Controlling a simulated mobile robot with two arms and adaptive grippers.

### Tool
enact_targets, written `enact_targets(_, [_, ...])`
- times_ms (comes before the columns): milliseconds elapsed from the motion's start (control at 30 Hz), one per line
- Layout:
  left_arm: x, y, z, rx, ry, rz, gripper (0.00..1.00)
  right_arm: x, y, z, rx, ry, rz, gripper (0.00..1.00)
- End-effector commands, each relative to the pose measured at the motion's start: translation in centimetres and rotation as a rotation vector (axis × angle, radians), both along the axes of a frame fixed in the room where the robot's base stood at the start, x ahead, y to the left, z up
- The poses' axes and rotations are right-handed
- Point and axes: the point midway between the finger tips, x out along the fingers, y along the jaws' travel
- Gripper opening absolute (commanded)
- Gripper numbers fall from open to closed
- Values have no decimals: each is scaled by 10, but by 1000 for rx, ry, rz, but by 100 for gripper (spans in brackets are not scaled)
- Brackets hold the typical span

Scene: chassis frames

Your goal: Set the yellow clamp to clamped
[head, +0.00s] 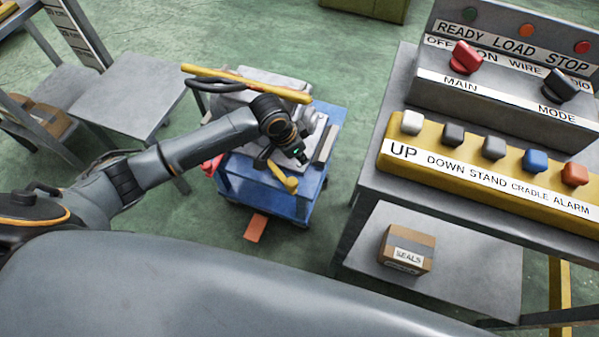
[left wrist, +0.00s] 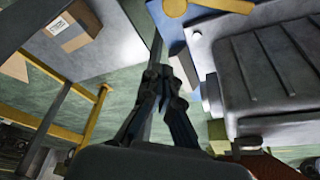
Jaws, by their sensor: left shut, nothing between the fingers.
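The yellow clamp (head: 284,178) is a short lever with a rounded end at the front of the blue cart (head: 262,198), beside a grey ribbed block. A yellow lever with a round end, likely the same clamp, shows at the top edge of the left wrist view (left wrist: 176,7). My left gripper (head: 301,158) is just above and right of the clamp in the head view, apparently apart from it. Its fingers (left wrist: 158,78) are shut and empty in the left wrist view. The wrist hides part of the block. My right gripper is not in view.
A control bench (head: 375,165) with labelled buttons and knobs stands right of the cart. A carton (head: 405,250) sits on its lower shelf. A yellow bar (head: 240,82) lies across the cart's back. A grey table (head: 140,90) stands left. An orange plate (head: 256,228) sits low at the front.

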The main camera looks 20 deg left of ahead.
Motion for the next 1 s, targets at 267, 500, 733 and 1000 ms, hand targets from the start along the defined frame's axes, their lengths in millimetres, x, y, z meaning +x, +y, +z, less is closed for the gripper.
enact_targets(267, [7,-8,-32,-1,2,1,0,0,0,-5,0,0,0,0])
enact_targets(500, [20,-20,-81,-1,2,1,0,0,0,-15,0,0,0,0])
enact_targets(733, [7,-6,-94,2,1,-1,0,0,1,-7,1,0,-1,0])
enact_targets(1000, [-5,4,-95,0,0,0,0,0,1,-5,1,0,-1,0])
